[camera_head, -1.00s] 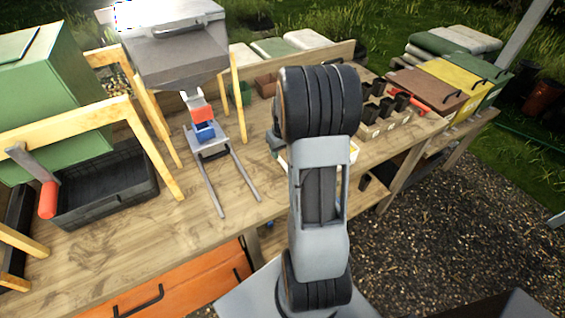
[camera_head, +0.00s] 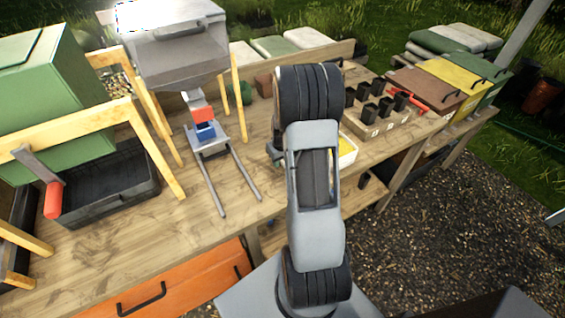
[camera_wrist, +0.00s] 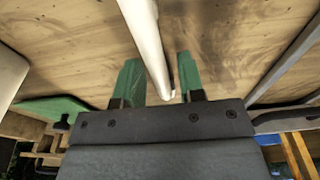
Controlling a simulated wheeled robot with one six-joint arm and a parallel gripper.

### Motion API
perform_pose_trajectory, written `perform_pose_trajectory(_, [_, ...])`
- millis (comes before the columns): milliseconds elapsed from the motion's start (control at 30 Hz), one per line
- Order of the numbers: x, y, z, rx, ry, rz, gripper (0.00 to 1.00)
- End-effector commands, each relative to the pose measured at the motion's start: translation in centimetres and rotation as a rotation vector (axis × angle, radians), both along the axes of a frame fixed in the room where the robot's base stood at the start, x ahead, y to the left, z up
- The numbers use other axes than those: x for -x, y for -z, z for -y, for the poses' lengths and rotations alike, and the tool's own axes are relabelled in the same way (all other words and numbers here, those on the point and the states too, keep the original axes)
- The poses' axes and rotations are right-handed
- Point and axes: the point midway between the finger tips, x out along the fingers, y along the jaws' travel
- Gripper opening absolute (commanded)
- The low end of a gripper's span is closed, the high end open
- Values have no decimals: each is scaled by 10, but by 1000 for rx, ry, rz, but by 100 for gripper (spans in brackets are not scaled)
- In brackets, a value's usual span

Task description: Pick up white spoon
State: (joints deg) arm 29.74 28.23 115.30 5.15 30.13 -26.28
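A long white rod-like thing (camera_wrist: 146,35), which looks like the white spoon's handle, runs from the top edge of the wrist view down between my fingers. Its far end is out of the picture. My gripper (camera_wrist: 158,82) has two green fingers, one on each side of the handle. A gap shows between the handle and the right finger, and the left finger is close to it. The gripper looks open. In the head view my own arm hides the spoon and most of the gripper.
The wooden bench (camera_head: 150,235) carries a black tray (camera_head: 110,190) at left and a grey metal stand (camera_head: 212,145) in the middle. A white container with yellow contents (camera_head: 346,150) is right of my arm. A crate of black pots (camera_head: 372,125) stands farther right.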

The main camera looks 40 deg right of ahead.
Motion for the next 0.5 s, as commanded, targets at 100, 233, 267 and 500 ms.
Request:
perform_pose_trajectory(100, [0,0,0,0,0,0,24])
perform_pose_trajectory(233, [0,0,0,0,0,0,12])
perform_pose_trajectory(267, [0,0,0,0,0,0,9])
perform_pose_trajectory(500, [0,0,0,0,0,0,0])
